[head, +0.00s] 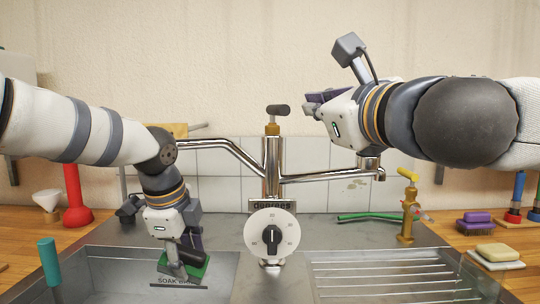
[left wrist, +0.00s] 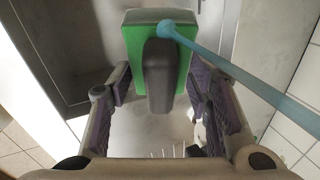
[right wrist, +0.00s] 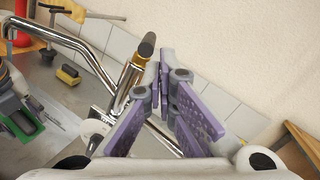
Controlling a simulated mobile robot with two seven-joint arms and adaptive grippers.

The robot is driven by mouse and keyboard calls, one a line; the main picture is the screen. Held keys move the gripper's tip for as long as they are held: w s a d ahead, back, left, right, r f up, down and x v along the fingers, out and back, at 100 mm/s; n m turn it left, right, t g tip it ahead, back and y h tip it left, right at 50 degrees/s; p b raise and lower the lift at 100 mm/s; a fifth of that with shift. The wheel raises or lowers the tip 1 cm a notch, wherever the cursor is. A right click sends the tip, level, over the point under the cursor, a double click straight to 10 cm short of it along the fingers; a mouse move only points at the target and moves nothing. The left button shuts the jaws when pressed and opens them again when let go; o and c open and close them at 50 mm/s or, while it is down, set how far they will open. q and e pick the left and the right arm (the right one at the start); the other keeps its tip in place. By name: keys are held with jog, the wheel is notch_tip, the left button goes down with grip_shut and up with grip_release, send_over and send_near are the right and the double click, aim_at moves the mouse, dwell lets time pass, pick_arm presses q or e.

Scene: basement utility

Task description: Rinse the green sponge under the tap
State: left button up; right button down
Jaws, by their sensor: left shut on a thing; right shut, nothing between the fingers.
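The green sponge (head: 203,266) has a dark grey grip block on top. My left gripper (head: 185,262) points down and is shut on it at the left basin (head: 110,275). The sponge (left wrist: 131,45) also shows in the left wrist view, between the purple finger pads. The chrome tap (head: 272,170) stands behind the basins, with one spout to the left and one to the right. Its dark-ended lever (head: 278,110) is on top. My right gripper (head: 312,102) is shut and empty, right of the lever. No water stream shows.
A dial (head: 270,237) marked "degrees" stands before the tap. A small brass tap (head: 408,205) and green hose (head: 370,215) are at right. A ribbed drainer (head: 385,285) lies front right. A teal rod (head: 48,262) rises at the left basin. A label reading SOAK is below the sponge.

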pick_arm(q)
jog(key=shift+d, duration=0.1)
pick_arm(e)
jog(key=w+d+f+n+g+y, duration=0.1)
jog(key=w+d+f+n+y, duration=0.15)
jog(key=d+n, duration=0.8)
jog(key=w+a+n, duration=0.2)
jog(key=w+a, duration=0.4)
jog(key=a, duration=0.4)
jog(key=shift+w+a+r+y, duration=0.35)
jog(key=shift+a+y, duration=0.05)
jog(key=shift+y, duration=0.05)
